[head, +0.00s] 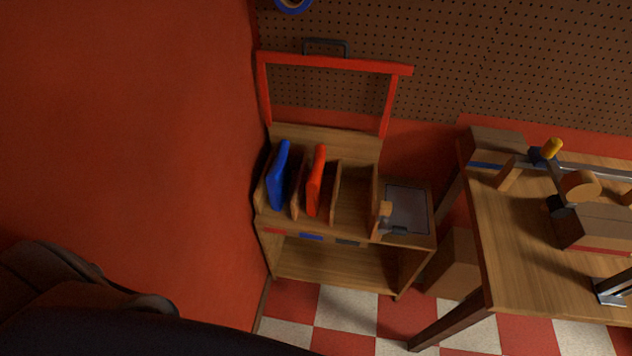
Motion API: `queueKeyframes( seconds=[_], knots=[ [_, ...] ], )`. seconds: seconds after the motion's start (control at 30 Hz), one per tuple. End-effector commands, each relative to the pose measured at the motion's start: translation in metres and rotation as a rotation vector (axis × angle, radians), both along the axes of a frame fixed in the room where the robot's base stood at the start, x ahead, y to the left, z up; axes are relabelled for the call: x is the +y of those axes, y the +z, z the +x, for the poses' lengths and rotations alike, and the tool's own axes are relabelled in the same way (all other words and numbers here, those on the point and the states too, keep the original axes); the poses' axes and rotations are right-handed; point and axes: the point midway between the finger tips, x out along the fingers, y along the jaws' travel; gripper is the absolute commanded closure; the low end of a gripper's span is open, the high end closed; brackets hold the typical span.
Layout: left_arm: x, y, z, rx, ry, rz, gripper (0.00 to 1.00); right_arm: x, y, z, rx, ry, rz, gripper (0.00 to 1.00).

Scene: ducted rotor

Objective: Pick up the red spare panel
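The red spare panel (316,180) stands on edge, leaning slightly, in a slot of the wooden rack (353,212) on top of a small wooden stand. Its lower part sits between wooden dividers, and its upper part sticks up clear of them. A blue panel (278,176) stands in the slot to its left, apart from it. Neither of my grippers shows in the head view, so nothing is seen touching the red panel.
A red frame (335,62) rises behind the rack. A grey tray (407,208) and a small wood-and-metal item (384,216) lie to its right. A red wall (130,130) stands close on the left. A cluttered wooden workbench (515,265) is at right. Checkered floor is open in front.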

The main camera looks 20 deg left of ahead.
Motion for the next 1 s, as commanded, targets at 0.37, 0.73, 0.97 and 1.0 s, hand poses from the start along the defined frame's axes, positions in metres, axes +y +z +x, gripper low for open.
queueKeyframes(
  seconds=[0.37,0.73,0.97,1.0],
  knots=[
    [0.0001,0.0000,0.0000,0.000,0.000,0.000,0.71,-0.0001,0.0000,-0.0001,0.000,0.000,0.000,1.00],
    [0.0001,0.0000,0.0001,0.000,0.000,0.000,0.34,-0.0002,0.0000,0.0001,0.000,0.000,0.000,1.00],
    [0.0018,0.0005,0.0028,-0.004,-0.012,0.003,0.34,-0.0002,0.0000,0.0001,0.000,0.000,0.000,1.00],
    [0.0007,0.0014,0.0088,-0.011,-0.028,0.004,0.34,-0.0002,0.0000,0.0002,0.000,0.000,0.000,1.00]
  ],
)
